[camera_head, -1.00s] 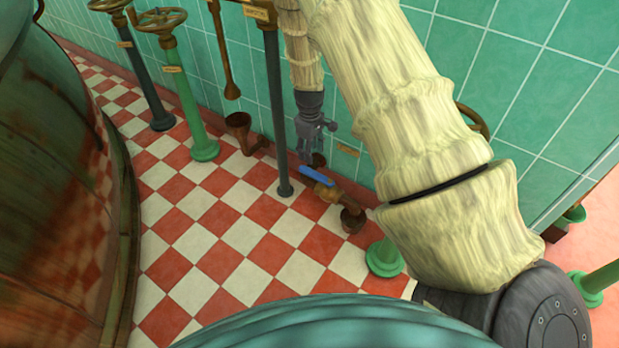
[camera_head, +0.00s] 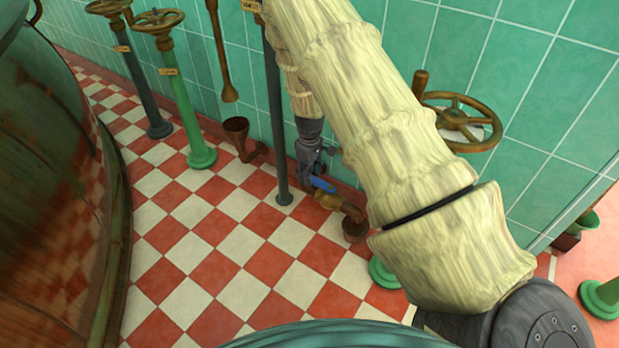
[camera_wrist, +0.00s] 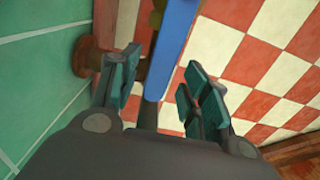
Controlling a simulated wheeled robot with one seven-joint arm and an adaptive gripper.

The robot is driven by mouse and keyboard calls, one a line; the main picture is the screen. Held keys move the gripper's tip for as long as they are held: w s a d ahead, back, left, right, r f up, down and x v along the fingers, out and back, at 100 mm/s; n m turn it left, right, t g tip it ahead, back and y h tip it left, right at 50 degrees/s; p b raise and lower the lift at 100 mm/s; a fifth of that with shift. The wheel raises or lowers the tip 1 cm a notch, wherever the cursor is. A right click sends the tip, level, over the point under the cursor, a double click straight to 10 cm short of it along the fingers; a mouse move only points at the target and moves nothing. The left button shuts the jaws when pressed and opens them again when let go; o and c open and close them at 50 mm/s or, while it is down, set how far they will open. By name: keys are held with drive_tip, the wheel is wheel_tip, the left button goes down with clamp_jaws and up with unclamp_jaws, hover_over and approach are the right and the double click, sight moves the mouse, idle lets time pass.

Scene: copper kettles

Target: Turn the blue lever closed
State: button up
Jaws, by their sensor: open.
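The blue lever (camera_head: 322,185) sits on a brass valve (camera_head: 330,201) low by the tiled wall, at the end of a short pipe. In the wrist view the blue lever (camera_wrist: 172,45) runs from the top edge down between the fingers. My gripper (camera_head: 318,165) is just above and behind the lever in the head view. In the wrist view my gripper (camera_wrist: 158,92) is open, with one finger on each side of the lever's near end. I cannot tell whether either finger touches it. Part of the brass valve shows behind the left finger.
A dark upright pipe (camera_head: 274,120) stands just left of my gripper. A brass handwheel (camera_head: 457,118) is on the wall at right. A large copper kettle (camera_head: 50,200) fills the left side. Checkered floor between is clear.

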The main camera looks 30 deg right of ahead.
drive_tip(key=shift+f, duration=0.4)
clamp_jaws()
drive_tip(key=shift+a, duration=0.15)
